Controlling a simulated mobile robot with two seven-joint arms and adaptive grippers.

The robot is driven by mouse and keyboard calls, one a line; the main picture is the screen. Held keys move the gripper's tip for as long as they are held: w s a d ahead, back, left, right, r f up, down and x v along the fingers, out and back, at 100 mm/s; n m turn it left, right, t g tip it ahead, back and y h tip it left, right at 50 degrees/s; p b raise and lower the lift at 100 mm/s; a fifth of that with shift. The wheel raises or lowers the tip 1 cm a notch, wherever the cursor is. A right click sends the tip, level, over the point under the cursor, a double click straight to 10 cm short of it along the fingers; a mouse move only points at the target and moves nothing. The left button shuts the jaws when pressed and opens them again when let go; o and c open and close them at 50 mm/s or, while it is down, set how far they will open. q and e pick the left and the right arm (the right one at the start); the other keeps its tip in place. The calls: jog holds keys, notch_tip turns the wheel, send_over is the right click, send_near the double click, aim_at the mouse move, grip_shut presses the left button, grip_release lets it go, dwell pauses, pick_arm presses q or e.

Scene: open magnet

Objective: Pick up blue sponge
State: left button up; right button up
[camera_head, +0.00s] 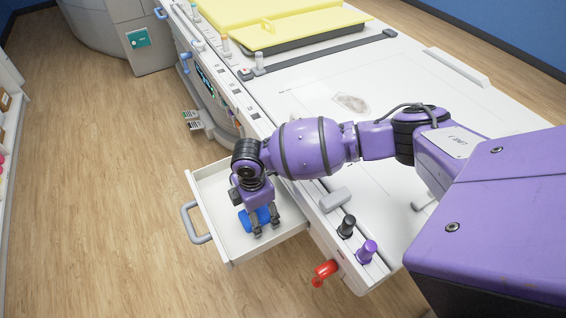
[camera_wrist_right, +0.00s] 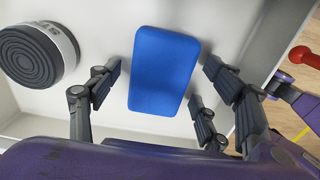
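The blue sponge (camera_head: 247,220) is in the open white drawer (camera_head: 209,186), partly hidden by my right gripper (camera_head: 266,227) in the head view. In the right wrist view the sponge (camera_wrist_right: 163,70) is a rounded blue block on the white drawer floor. My right gripper (camera_wrist_right: 158,95) is open, with its fingers apart on the left and right sides of the sponge. Gaps show between the fingers and the sponge, so it is not gripped. I cannot tell the exact height of the fingertips above the drawer floor. My left gripper is in neither view.
A round black ribbed item with a white rim (camera_wrist_right: 38,55) is left of the sponge in the wrist view. The drawer walls are close around the gripper. The drawer has a grey handle (camera_head: 190,222). A red knob (camera_head: 325,270) sits on the bench front beside it.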

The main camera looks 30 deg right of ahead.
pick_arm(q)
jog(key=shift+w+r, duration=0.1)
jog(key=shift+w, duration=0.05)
pick_arm(e)
jog(key=shift+w+r, duration=0.1)
jog(key=shift+w, duration=0.05)
jog(key=c, duration=0.9)
jog(key=shift+r, duration=0.1)
jog(key=shift+c, duration=0.2)
jog(key=shift+r, duration=0.25)
notch_tip(320, 180, up, 2)
jog(key=shift+r, duration=0.1)
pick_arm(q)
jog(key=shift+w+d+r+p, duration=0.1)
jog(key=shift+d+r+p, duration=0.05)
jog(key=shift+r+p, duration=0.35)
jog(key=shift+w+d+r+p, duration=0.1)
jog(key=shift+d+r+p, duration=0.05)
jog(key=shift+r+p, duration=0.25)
pick_arm(e)
jog(key=s+a+r, duration=0.6)
jog(key=s+r, duration=0.4)
jog(key=s, duration=0.3)
jog(key=shift+w, duration=0.1)
